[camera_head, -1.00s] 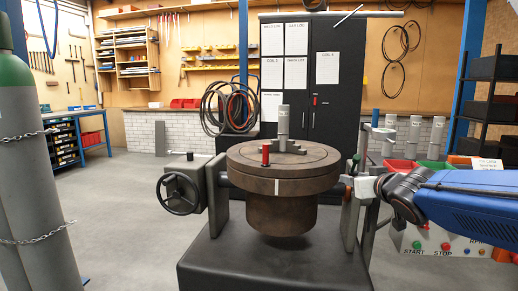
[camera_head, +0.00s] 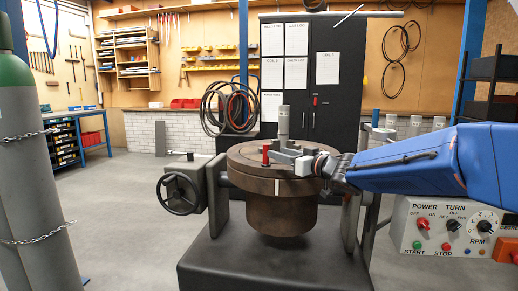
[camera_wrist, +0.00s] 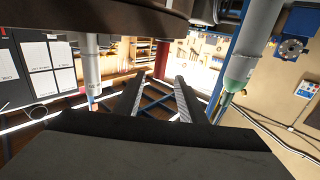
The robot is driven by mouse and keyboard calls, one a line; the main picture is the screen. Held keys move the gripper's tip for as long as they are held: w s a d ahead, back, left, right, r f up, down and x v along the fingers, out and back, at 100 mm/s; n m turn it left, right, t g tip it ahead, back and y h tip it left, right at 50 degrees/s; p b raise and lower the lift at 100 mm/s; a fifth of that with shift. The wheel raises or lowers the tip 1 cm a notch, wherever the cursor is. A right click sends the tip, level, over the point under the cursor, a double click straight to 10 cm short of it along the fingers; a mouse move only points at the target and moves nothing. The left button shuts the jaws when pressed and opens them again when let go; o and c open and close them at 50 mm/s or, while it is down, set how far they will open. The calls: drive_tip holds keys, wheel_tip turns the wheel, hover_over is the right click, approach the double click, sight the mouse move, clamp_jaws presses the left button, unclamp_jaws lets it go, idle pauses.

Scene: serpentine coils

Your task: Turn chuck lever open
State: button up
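The chuck lever with a red upright handle (camera_head: 266,153) stands near the front left of the round brown turntable (camera_head: 247,171). A grey cylinder (camera_head: 284,122) stands at the turntable's middle. My gripper (camera_head: 275,156) reaches in from the right, low over the turntable, with its fingertips close to the red handle. In the wrist view my two fingers (camera_wrist: 160,78) are spread apart. The red handle (camera_wrist: 162,60) shows in line with the gap between their tips, beneath the turntable's brown edge. I cannot tell whether a finger touches it. The fingers hide part of the chuck jaws.
A handwheel (camera_head: 180,193) sits left of the turntable. A control box (camera_head: 455,233) with knobs and buttons stands at the right. A grey gas cylinder (camera_head: 35,170) with a chain stands at the far left. The floor between it and the machine is clear.

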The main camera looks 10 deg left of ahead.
hover_over(259, 163)
drive_tip(key=shift+s, duration=0.2)
idle(0.3)
clamp_jaws()
